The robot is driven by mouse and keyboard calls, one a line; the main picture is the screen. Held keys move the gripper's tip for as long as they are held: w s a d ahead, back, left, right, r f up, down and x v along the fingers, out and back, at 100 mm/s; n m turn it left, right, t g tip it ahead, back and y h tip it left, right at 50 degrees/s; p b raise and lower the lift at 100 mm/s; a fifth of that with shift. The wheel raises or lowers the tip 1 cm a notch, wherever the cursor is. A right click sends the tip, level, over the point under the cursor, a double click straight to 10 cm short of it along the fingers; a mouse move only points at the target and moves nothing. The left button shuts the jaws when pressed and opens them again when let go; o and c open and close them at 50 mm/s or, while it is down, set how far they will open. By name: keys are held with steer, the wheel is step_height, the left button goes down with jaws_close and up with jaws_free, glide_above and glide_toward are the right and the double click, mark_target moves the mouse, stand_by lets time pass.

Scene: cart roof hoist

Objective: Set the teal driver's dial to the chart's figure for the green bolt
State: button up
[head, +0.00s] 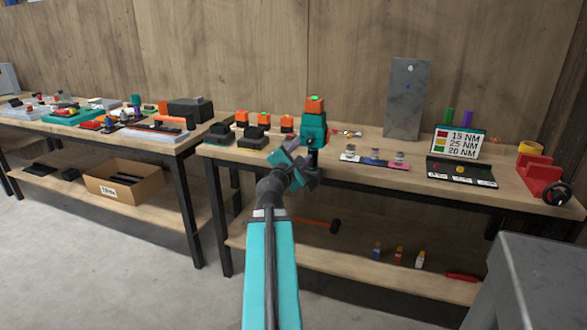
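The teal driver (313,127) stands out near the middle of the head view, with an orange block (315,105) bearing a green light on top. No dial figure is readable on it. The chart (459,143) at the right of the bench reads 15 NM, 25 NM and 20 NM from top to bottom, beside small coloured squares. My gripper (303,177) is just below the driver in the picture. Its fingers are not clear, and I cannot tell whether it touches or holds the driver. No green bolt is identifiable.
A strip with several bolt-like pieces (375,160) lies right of the driver. Black chargers (254,137) and orange blocks (262,119) stand left. A black tray (438,166), a red vise-like block (542,178) and a grey panel (406,105) are also on the bench.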

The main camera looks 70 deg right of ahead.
steer(key=b, duration=0.2)
steer(key=a+b, duration=0.1)
steer(key=b, duration=0.1)
steer(key=shift+a+f, duration=0.2)
steer(key=shift+a, duration=0.1)
steer(key=a+b, duration=0.1)
steer(key=b, duration=0.3)
steer(key=shift+s+r, duration=0.1)
steer(key=a+b, duration=0.1)
steer(key=b, duration=0.4)
steer(key=shift+a, duration=0.25)
steer(key=shift+a+b, duration=1.35)
